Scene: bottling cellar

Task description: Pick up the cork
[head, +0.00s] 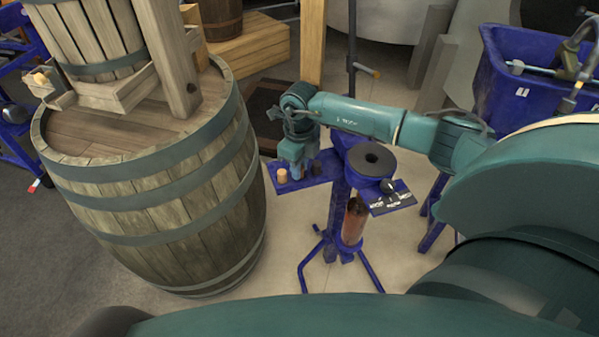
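A small tan cork (282,175) stands at the left end of the narrow blue shelf of a blue floor stand (338,190). My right gripper (297,172) points down over this shelf, just to the right of the cork in the picture. The cork shows clear of the fingers; I cannot tell whether they touch it. The fingers are small and overlap in this view, so their opening is unclear. My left gripper is not in view.
A dark knob (316,168) sits on the shelf right of the gripper. The stand carries a dark round disc (371,158) and a reddish bottle (354,221). A large wooden barrel (170,190) stands close on the left. A blue tub (520,75) is at the right.

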